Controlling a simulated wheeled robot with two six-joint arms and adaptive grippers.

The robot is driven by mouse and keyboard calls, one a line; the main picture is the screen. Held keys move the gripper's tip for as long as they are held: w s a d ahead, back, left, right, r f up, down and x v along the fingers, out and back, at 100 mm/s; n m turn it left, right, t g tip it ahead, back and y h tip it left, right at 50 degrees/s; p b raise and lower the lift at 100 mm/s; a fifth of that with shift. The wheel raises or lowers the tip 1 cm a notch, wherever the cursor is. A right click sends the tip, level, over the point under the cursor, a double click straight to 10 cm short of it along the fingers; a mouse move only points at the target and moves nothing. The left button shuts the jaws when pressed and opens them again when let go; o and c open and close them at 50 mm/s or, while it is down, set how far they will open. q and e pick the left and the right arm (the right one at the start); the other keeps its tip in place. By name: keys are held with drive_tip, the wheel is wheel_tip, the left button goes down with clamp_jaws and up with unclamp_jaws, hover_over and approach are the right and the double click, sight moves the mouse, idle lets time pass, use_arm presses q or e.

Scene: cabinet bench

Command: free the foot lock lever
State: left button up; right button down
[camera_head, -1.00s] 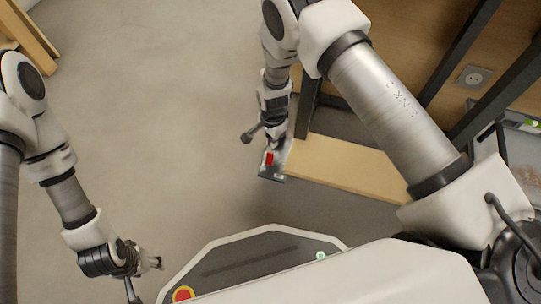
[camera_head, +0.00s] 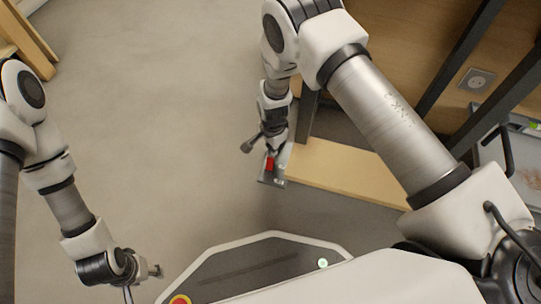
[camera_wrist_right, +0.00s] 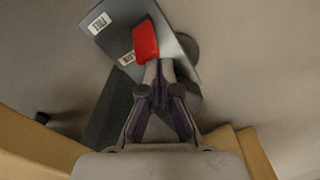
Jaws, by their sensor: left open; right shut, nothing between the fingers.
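The foot lock lever has a red pedal (camera_head: 270,163), beside a grey metal plate (camera_head: 266,181) low at the end of a wooden beam. In the right wrist view the red pedal (camera_wrist_right: 146,42) lies across the plate (camera_wrist_right: 108,30), which carries white labels, one apparently reading LOCK. My right gripper (camera_wrist_right: 158,66) is shut and empty, its fingertips at the pedal's near end; I cannot tell whether they touch. In the head view its fingertips are small and hard to make out. My left gripper (camera_head: 155,270) is open and empty at the lower left, far from the lever.
The wooden beam (camera_head: 345,170) runs right from the plate under the bench. Dark metal legs (camera_head: 305,118) and a wooden panel with a socket (camera_head: 477,80) stand at the right. The grey floor (camera_head: 160,110) between my arms is clear.

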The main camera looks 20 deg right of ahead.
drive_tip(key=shift+s, duration=0.1)
idle(0.6)
drive_tip(key=shift+s+a+p, duration=0.25)
drive_tip(key=shift+p, duration=0.2)
drive_tip(key=shift+s+a+p, duration=0.4)
drive_tip(key=shift+s+p, duration=0.25)
drive_tip(key=shift+w+d+r+p, duration=0.15)
drive_tip(key=shift+w+d+r, duration=0.1)
drive_tip(key=shift+r, duration=0.3)
drive_tip(key=shift+w+d+r+p, duration=0.15)
drive_tip(key=shift+w+r, duration=0.1)
drive_tip(key=shift+r, duration=0.25)
wheel_tip(320, 180, up, 7)
drive_tip(key=p, duration=0.6)
drive_tip(key=shift+a, duration=0.1)
